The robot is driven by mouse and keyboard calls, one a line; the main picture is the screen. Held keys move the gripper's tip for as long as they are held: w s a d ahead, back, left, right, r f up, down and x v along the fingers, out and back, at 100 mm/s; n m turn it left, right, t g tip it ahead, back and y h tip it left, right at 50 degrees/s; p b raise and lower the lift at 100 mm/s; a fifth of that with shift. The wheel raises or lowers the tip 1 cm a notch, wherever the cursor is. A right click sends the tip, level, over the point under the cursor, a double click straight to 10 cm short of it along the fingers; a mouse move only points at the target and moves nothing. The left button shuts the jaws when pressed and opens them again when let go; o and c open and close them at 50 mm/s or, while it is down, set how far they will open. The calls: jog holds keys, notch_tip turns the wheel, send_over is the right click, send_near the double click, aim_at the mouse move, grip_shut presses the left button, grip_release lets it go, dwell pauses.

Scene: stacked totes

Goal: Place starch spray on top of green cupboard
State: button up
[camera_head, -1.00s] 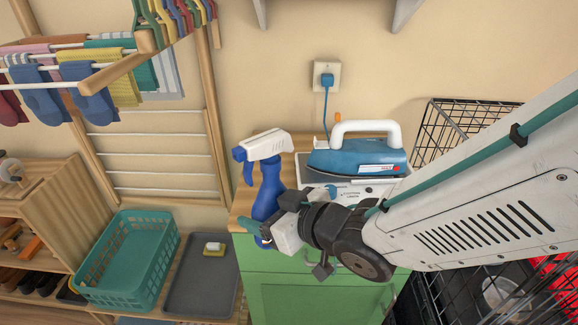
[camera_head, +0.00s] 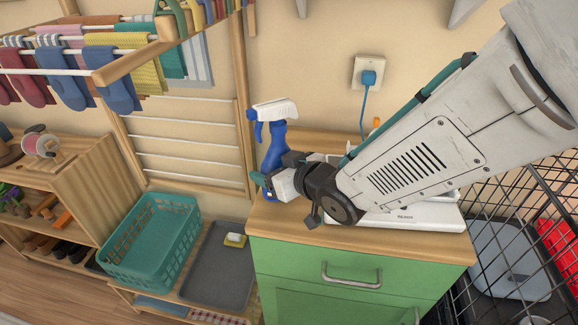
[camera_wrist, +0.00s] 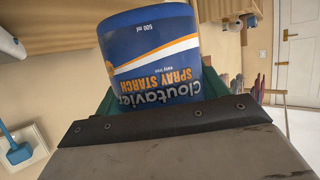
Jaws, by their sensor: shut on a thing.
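The starch spray (camera_head: 273,152) is a blue bottle with a white and blue trigger head. It is upright in the head view, over the left end of the green cupboard's wooden top; the cupboard (camera_head: 345,258) has green drawers. My gripper (camera_head: 268,184) is shut on the bottle's lower part. The bottle's base is hidden behind my gripper, so I cannot tell whether it touches the top. In the wrist view the bottle's blue label (camera_wrist: 150,45) reads "Spray Starch" upside down, just beyond my gripper's dark edge (camera_wrist: 155,115).
My arm mostly hides the iron; its white stand (camera_head: 425,218) shows on the cupboard's right part. A wall socket (camera_head: 368,73) with a blue plug is behind. A wire crate (camera_head: 530,225) stands right. A teal basket (camera_head: 150,240) and grey tray (camera_head: 218,265) lie left.

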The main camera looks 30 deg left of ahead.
jog(key=shift+s+d+f, duration=0.1)
jog(key=shift+s+f, duration=0.05)
jog(key=shift+f, duration=1.2)
jog(key=shift+f, duration=0.15)
jog(key=o, duration=1.4)
jog(key=shift+d, duration=0.15)
jog(key=v, duration=1.2)
